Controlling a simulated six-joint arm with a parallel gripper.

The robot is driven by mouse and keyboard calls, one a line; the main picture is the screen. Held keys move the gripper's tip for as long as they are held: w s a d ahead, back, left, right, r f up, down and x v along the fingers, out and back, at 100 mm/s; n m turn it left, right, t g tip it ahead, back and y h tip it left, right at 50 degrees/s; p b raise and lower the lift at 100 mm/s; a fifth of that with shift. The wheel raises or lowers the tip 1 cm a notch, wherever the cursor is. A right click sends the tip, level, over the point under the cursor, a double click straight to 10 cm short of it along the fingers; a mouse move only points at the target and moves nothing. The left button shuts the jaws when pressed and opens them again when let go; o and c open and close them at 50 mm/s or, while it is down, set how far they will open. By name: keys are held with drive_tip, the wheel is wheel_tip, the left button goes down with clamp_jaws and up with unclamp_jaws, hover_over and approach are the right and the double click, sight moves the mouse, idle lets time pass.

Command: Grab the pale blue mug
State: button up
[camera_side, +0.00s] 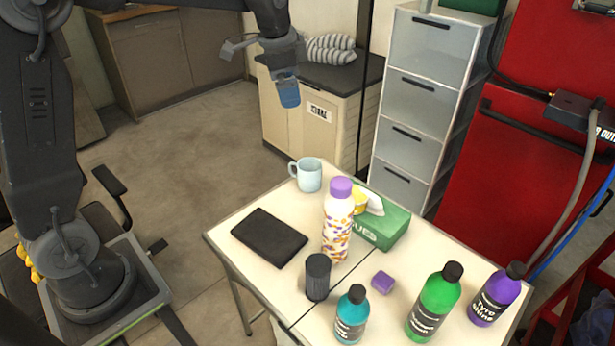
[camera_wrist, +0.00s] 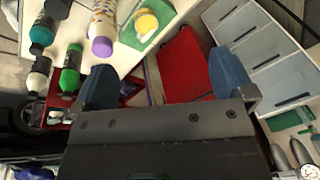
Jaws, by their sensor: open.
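The pale blue mug (camera_side: 311,177) stands upright near the table's back corner in the side view, with its handle facing left. It does not show in the wrist view. My gripper (camera_side: 287,92) is in the air above and behind the mug in the side view, clear of it. In the wrist view my gripper (camera_wrist: 165,82) has its two blue fingers wide apart with nothing between them.
Grey drawers (camera_side: 425,85) stand behind. The mug's left side is clear.

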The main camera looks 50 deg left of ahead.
drive_tip(key=w+a+f+m+g, duration=0.1)
drive_tip(key=w+a+f+m, duration=0.25)
drive_tip(key=w+f, duration=0.5)
drive_tip(key=m+g, duration=0.2)
drive_tip(key=m, duration=0.1)
approach(307, 168)
drive_tip(key=s+d+f, duration=0.2)
drive_tip(key=shift+s+f, duration=0.15)
drive_tip(key=shift+f, duration=2.75)
drive_tip(key=c, duration=0.9)
drive_tip(key=shift+c, duration=0.2)
drive_tip(key=shift+r, duration=0.15)
